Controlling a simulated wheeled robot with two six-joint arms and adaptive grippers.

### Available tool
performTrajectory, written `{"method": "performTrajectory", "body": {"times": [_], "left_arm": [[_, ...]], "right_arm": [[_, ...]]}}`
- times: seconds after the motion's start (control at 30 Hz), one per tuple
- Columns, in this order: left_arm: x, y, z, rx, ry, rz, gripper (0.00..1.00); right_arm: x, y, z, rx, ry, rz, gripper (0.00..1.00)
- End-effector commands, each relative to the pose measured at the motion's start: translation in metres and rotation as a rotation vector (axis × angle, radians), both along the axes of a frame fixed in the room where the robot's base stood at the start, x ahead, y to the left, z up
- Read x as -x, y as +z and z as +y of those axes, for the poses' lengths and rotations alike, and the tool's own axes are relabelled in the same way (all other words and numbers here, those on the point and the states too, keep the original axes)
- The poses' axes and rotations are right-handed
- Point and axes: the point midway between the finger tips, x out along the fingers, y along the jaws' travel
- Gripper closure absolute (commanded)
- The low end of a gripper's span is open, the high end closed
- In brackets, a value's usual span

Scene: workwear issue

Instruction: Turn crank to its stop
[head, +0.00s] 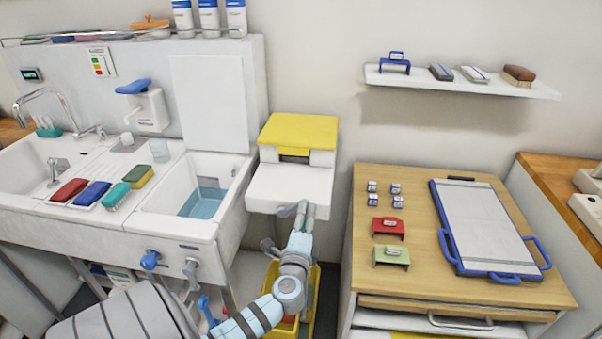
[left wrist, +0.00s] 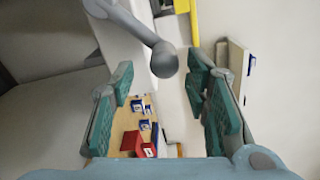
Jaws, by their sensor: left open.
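The crank is a grey arm with a round dark knob (left wrist: 163,60) at its end. In the left wrist view the knob lies in the gap between my two teal fingers, with a visible space on each side. My left gripper (head: 303,210) is open at the front lower edge of a white box with a yellow lid (head: 298,130). In the head view the crank is hard to tell apart from my gripper. My right gripper is in neither view.
A sink unit (head: 180,228) with several brushes stands left of the box. A wooden cabinet (head: 470,305) with small cubes, a red holder (head: 388,228), a green holder (head: 391,256) and a blue-framed board (head: 485,225) stands right. A yellow bin (head: 312,300) is below my arm.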

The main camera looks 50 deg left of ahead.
Motion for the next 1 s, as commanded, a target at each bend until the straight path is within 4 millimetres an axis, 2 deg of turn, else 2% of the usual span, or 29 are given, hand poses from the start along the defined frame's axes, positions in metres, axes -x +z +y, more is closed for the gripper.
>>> {"method": "performTrajectory", "body": {"times": [0.2, 0.33, 1.0], "left_arm": [[0.049, -0.001, -0.035, 0.004, 0.003, 0.003, 0.57], [0.065, 0.0, -0.047, 0.002, 0.004, 0.001, 0.57], [0.069, 0.001, -0.05, 0.0, 0.003, 0.0, 0.57]], "right_arm": [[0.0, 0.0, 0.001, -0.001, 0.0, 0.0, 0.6], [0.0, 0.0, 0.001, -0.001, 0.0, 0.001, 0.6], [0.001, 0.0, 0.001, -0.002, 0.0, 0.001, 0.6]]}}
